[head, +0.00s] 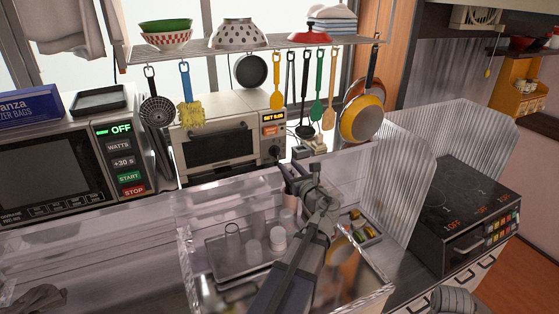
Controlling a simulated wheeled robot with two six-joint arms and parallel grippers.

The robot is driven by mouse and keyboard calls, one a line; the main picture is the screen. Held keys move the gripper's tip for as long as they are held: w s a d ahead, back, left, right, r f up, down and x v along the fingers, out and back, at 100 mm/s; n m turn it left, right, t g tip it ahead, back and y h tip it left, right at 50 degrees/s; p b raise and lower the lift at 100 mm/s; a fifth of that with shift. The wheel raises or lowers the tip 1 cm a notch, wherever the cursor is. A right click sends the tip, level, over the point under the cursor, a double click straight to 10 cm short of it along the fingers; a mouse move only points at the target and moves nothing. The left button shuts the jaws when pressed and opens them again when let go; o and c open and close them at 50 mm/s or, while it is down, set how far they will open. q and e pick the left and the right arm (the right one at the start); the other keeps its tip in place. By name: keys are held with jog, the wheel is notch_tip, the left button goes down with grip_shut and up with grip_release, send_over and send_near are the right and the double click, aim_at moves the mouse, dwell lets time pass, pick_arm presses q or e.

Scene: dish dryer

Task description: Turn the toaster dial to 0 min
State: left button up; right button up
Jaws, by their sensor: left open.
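The toaster (222,135) is a pale oven with a dark glass door, standing at the back left of centre under the shelf. A small lit orange display (273,117) is at its upper right; its digits are too small to read surely. The dark dial (276,152) is at the right of its front, below the display. My left gripper (289,170) is open, just below and right of the dial in the picture. I cannot tell whether it touches the dial.
A microwave (70,160) stands left of the toaster. Utensils and a sponge hang from the shelf (200,46) above it. A clear-walled dish dryer (210,290) with a tray and cups lies under my left arm. A stove (465,205) is at the right behind a ribbed screen (400,185).

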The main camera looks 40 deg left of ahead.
aim_at(278, 154)
pick_arm(q)
jog(key=shift+x, duration=3.9)
grip_shut()
